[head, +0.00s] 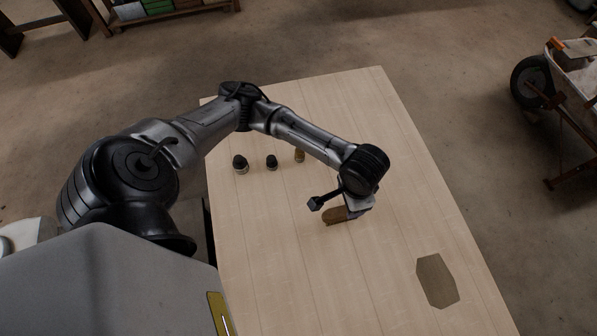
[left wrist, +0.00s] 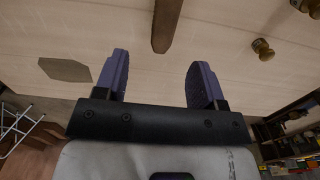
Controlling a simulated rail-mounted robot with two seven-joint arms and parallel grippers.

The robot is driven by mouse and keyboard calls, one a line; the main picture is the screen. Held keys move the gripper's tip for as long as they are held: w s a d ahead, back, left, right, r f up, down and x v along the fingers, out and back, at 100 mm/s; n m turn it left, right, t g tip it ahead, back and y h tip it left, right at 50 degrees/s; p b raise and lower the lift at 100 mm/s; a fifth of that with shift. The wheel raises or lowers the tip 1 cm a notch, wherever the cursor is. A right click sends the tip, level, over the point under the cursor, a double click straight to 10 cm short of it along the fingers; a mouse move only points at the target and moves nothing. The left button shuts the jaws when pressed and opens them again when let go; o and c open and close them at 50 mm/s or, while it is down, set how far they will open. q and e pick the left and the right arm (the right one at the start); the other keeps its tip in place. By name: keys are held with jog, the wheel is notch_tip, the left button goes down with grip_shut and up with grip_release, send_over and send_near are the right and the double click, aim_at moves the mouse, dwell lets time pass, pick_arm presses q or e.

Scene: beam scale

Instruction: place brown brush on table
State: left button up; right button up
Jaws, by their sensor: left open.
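The brown brush (head: 335,216) appears to lie on the pale wooden table (head: 400,130), near its middle and partly hidden by my left gripper (head: 354,207) in the head view. In the left wrist view, the brush (left wrist: 165,24) shows as a brown strip running off the top edge. It is in line with the gap between the fingers of my left gripper (left wrist: 158,60), just past their tips. The fingers are spread with nothing between them, and the brush looks free of both. My right gripper is in neither view.
Two dark-topped weights (head: 240,164) (head: 272,162) and a small brass-coloured piece (head: 300,155) stand to the left on the table. A flat grey-brown hexagonal plate (head: 437,280) lies near the lower right. The table between is clear. A wheelbarrow (head: 570,80) stands off to the right.

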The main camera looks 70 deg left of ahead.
pick_arm(q)
jog(key=s+d+f+m+t+h, duration=0.2)
jog(key=s+d+f+h, duration=0.15)
jog(key=s+d, duration=0.35)
jog(key=s+a+f+y, duration=0.1)
jog(key=s+a, duration=0.1)
jog(key=s, duration=0.1)
jog(key=s+a+f+n+t+y, duration=0.1)
jog(key=s+a+f, duration=0.1)
jog(key=s+a, duration=0.1)
jog(key=s+a+f+n+y, duration=0.1)
jog(key=s+a, duration=0.2)
jog(key=shift+s+a+f+t+y, duration=0.1)
jog(key=shift+s+f+t+y, duration=0.05)
jog(key=shift+t+y, duration=0.15)
